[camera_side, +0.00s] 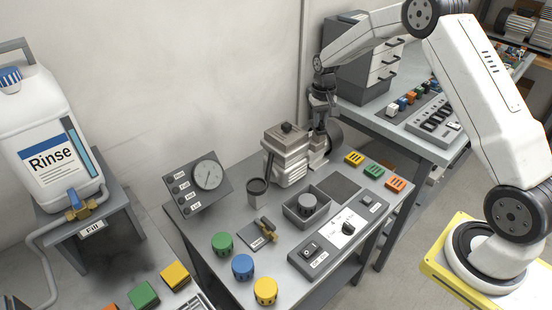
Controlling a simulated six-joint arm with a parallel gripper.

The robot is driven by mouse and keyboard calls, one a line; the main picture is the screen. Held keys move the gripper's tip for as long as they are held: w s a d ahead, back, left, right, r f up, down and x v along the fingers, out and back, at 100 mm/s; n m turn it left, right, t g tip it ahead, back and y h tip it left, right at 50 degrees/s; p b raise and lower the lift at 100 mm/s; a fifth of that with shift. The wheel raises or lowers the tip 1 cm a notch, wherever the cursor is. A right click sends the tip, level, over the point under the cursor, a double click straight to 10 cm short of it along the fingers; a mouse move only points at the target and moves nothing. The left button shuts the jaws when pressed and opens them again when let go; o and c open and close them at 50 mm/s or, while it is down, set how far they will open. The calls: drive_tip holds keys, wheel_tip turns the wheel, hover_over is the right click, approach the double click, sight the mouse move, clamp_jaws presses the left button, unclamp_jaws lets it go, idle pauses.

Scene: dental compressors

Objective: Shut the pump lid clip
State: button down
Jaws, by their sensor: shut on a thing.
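The pump (284,163) is a grey ribbed unit standing at the back of the grey bench, with its lid (286,134) on top and a dark knob on the lid. The lid looks seated, but its exact fit is too small to tell. My gripper (321,128) points down at the right side of the pump, close against its silver end and the dark round motor part. It is shut on the pump lid clip, which is mostly hidden by the fingers. The angle of the clip cannot be made out.
Coloured caps line the front edge. A switch panel (327,248) is at the front right. A drawer cabinet (352,77) stands behind my gripper.

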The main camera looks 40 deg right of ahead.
drive_tip(key=n, duration=1.1)
drive_tip(key=shift+n, duration=1.9)
drive_tip(key=c, duration=0.6)
unclamp_jaws()
drive_tip(key=shift+r, duration=0.15)
drive_tip(key=shift+r, duration=3.8)
